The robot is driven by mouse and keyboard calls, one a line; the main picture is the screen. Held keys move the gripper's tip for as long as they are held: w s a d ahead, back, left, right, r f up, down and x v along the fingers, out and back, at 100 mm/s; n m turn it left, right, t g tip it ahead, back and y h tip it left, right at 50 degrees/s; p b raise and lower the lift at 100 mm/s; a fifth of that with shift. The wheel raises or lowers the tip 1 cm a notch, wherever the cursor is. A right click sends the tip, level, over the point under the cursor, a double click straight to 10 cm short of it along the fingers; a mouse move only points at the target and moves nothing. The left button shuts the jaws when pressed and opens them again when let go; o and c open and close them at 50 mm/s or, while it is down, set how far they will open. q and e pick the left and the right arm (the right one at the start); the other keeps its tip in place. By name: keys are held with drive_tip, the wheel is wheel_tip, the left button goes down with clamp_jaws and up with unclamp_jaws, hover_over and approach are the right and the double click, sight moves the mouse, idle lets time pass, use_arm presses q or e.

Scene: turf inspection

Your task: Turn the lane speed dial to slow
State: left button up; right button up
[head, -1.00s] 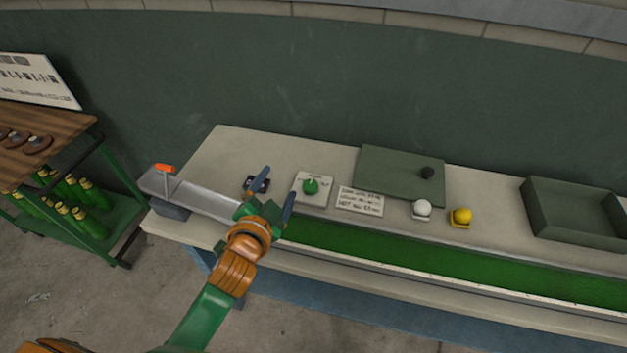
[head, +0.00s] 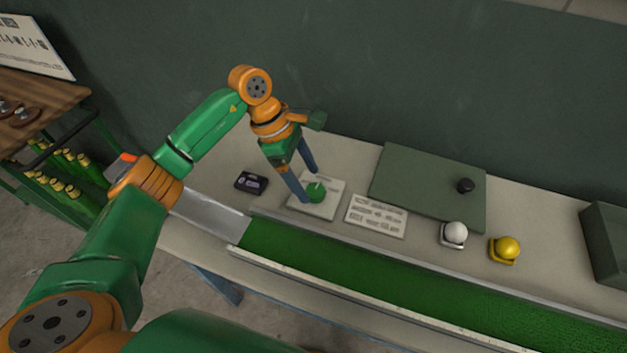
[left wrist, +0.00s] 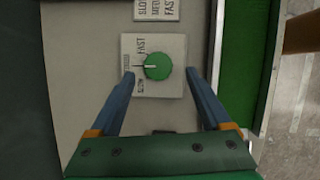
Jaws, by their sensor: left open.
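The green speed dial (head: 316,193) sits on a white plate (head: 325,208) on the bench. In the left wrist view the dial (left wrist: 158,67) shows a white mark pointing left, toward the middle label; FAST is printed above it and SLOW lower left. My left gripper (head: 311,187) is open, pointing down at the plate. Its two fingers (left wrist: 160,73) stand on either side of the dial, with a gap on each side. Whether the fingertips reach down to the dial's height I cannot tell. My right gripper is not in view.
A printed card (head: 377,216) lies right of the plate. A green board (head: 420,185) with a black knob (head: 465,185), a white ball (head: 455,233) and a yellow ball (head: 506,248) are farther right. A small black device (head: 251,183) lies left. The green turf lane (head: 380,285) runs in front.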

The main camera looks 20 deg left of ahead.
sight(315, 190)
use_arm(q)
drive_tip(key=x, duration=0.2)
drive_tip(key=shift+d+f, duration=0.25)
drive_tip(key=shift+w+f, duration=0.25)
drive_tip(key=shift+f, duration=0.1)
drive_tip(key=shift+s+d, duration=0.1)
drive_tip(key=shift+s, duration=0.05)
drive_tip(key=c, duration=0.6)
clamp_jaws()
drive_tip(key=shift+n, duration=0.4)
drive_tip(key=n+t, duration=0.1)
drive_tip(key=n, duration=0.2)
drive_tip(key=shift+n+t+b, duration=0.3)
drive_tip(key=shift+b, duration=0.1)
drive_tip(key=shift+s+d+n+t+y+b, duration=0.1)
drive_tip(key=shift+n+t+y+b, duration=0.3)
drive_tip(key=shift+n, duration=0.7)
drive_tip(key=shift+s+n+t+y+b, duration=0.1)
drive_tip(key=shift+n+t+y+b, duration=0.25)
drive_tip(key=shift+n, duration=0.75)
drive_tip(key=shift+r, duration=0.1)
